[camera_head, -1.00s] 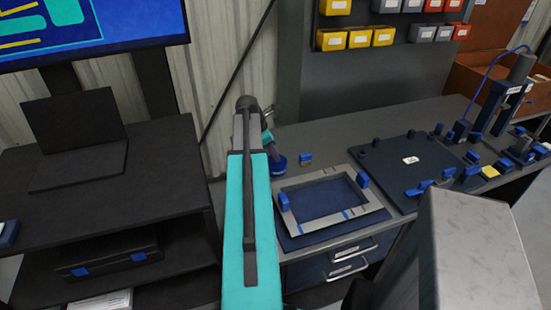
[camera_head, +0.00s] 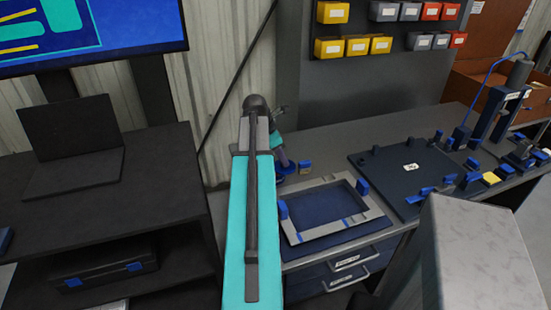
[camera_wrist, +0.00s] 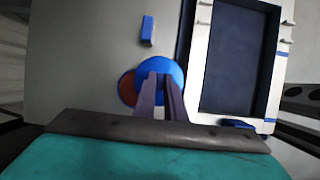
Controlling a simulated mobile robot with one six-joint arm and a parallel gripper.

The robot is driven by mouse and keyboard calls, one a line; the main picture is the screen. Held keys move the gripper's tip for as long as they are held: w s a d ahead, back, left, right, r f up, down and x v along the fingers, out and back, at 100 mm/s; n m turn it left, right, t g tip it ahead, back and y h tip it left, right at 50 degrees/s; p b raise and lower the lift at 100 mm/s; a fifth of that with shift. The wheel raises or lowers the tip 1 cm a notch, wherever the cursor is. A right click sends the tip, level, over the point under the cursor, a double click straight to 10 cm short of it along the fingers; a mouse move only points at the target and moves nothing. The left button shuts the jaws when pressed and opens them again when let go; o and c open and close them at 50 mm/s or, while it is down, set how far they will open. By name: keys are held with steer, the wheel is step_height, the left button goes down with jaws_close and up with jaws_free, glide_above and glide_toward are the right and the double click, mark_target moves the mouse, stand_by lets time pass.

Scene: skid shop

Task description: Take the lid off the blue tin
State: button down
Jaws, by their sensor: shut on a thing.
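My gripper (camera_wrist: 158,80) is shut on the round blue lid (camera_wrist: 174,70) in the wrist view. Left of the lid, and partly covered by it, shows a round orange-brown patch (camera_wrist: 126,90), which looks like the inside of the blue tin. The lid sits shifted to the right of that opening. In the head view my gripper (camera_head: 284,160) is small, just beyond my teal arm link, at the bench's left end. The tin and lid are hard to tell apart there. How high the lid is above the tin cannot be told.
A small blue block (camera_wrist: 147,28) lies near the tin. A grey frame (camera_head: 296,228) on a blue mat is close by, with blue blocks on it. A dark plate (camera_head: 400,190) with fixtures lies farther right. A black shelf (camera_head: 170,180) stands left of the bench.

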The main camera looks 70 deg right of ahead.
steer(key=s+a+r+b, duration=0.1)
steer(key=s+a, duration=0.3)
steer(key=s, duration=0.6)
steer(key=shift+s+a+b, duration=0.15)
steer(key=shift+s+b, duration=0.1)
steer(key=shift+b, duration=0.15)
steer(key=shift+r, duration=0.1)
